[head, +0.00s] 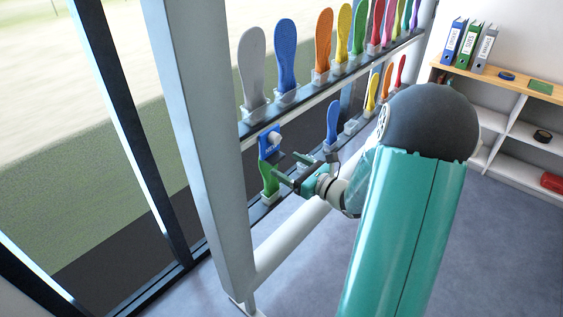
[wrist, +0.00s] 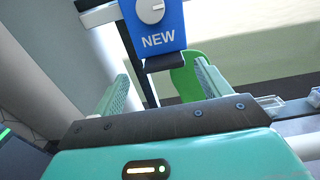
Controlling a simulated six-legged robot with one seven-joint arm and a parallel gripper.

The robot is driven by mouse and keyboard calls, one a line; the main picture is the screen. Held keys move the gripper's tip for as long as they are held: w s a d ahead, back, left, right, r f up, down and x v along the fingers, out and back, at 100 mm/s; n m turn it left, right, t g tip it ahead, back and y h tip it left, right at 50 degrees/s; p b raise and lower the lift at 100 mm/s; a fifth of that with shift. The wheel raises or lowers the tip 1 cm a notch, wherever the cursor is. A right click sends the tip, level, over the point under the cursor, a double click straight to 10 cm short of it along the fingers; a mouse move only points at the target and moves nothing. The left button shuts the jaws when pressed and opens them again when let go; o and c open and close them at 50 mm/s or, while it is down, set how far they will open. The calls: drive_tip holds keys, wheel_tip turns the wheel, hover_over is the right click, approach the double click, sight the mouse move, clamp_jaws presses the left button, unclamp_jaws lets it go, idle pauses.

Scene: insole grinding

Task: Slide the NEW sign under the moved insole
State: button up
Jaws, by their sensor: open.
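The NEW sign (head: 267,151) is a small blue plate with a white round knob, just below the upper rail at its left end. In the wrist view the sign (wrist: 158,40) is upright ahead of my gripper, its lettering facing me. The green insole (head: 270,181) stands in the lower row beneath the sign; its top is partly hidden. In the wrist view the green insole (wrist: 186,78) shows behind the right finger. My gripper (head: 284,166) is open beside the green insole. In the wrist view the jaws (wrist: 162,88) are apart and empty, below the sign.
The upper rail (head: 340,72) carries several coloured insoles. The lower row holds a blue insole (head: 333,122) to the right of my gripper, and others farther along. A thick white post (head: 205,140) stands close on the left. A shelf with binders (head: 467,46) is at the back right.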

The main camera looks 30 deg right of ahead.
drive_tip(key=v, duration=1)
drive_tip(key=s+a+r+n+g+y, duration=0.25)
drive_tip(key=a+n+g, duration=0.35)
drive_tip(key=a+n, duration=0.4)
drive_tip(key=s+a+r+n+g+y, duration=0.1)
drive_tip(key=s+a+n+g, duration=0.2)
drive_tip(key=a+n+g, duration=0.75)
drive_tip(key=s+a+r+n+t+h, duration=0.2)
drive_tip(key=s+r+n+t+h, duration=0.3)
drive_tip(key=n+h, duration=0.4)
wheel_tip(320, 180, up, 3)
drive_tip(key=shift+s+a+f+n+h, duration=0.15)
drive_tip(key=shift+s+a+n+h, duration=0.2)
drive_tip(key=shift+s+n, duration=0.75)
